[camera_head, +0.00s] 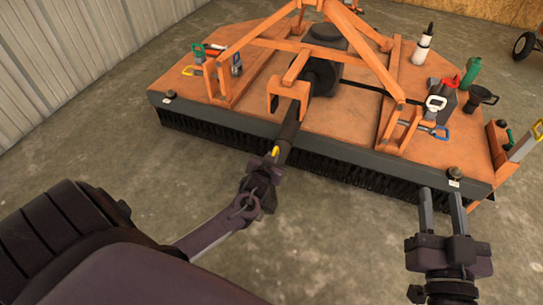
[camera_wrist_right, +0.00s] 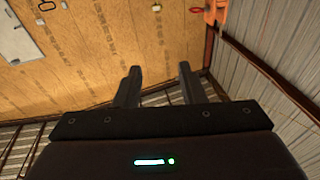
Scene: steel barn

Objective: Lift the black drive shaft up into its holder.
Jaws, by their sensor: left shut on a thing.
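The black drive shaft (camera_head: 290,130) slopes from the dark gearbox on the orange mower deck down past the deck's front edge. An orange hook-shaped bracket (camera_head: 287,90), which looks like its holder, stands over the shaft; I cannot tell whether the shaft rests in it. My left gripper (camera_head: 272,160) is shut on the shaft's near end, by a yellow part, beyond the front edge. My right gripper (camera_head: 441,192) is open and empty near the deck's front right corner. Its two spread fingers also show in the right wrist view (camera_wrist_right: 157,78).
The orange deck (camera_head: 345,115) has a dark brush skirt along its front. An orange A-frame (camera_head: 370,55) rises over it. A white bottle (camera_head: 423,45), a green bottle (camera_head: 471,73) and several tools lie on the deck. The concrete floor in front is clear.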

